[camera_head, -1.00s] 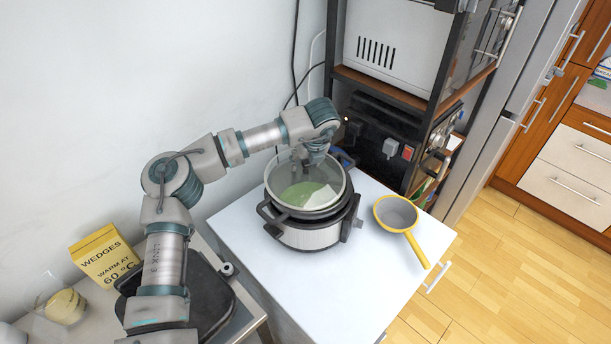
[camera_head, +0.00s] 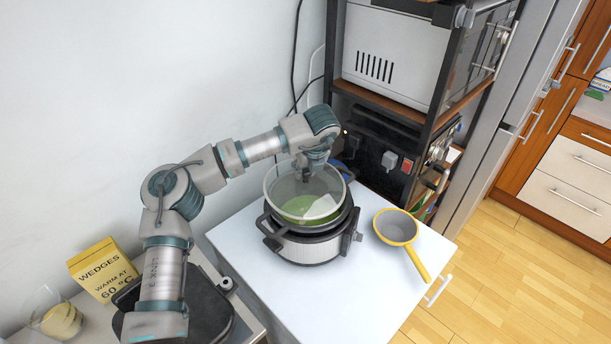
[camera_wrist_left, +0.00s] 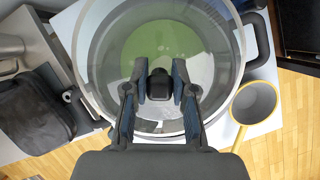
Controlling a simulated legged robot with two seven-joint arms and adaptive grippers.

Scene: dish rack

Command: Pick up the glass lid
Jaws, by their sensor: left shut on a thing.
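The glass lid (camera_head: 283,187) is a clear disc with a grey rim, over the cooker pot (camera_head: 310,247) on the white cabinet. It looks tilted and raised above the pot, with green contents (camera_head: 310,207) visible beneath. My left gripper (camera_head: 304,177) is at the lid's top. In the left wrist view my left gripper (camera_wrist_left: 159,90) is shut on the lid's black knob (camera_wrist_left: 159,84), with the lid's glass (camera_wrist_left: 120,60) spread below the fingers. My right gripper is not in view.
A yellow-rimmed strainer (camera_head: 396,226) lies right of the pot on the white cabinet top (camera_head: 345,300). A shelf rack with appliances (camera_head: 394,52) stands behind. At lower left are a yellow wedges box (camera_head: 102,268), a black tray (camera_head: 212,318) and a glass (camera_head: 58,318).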

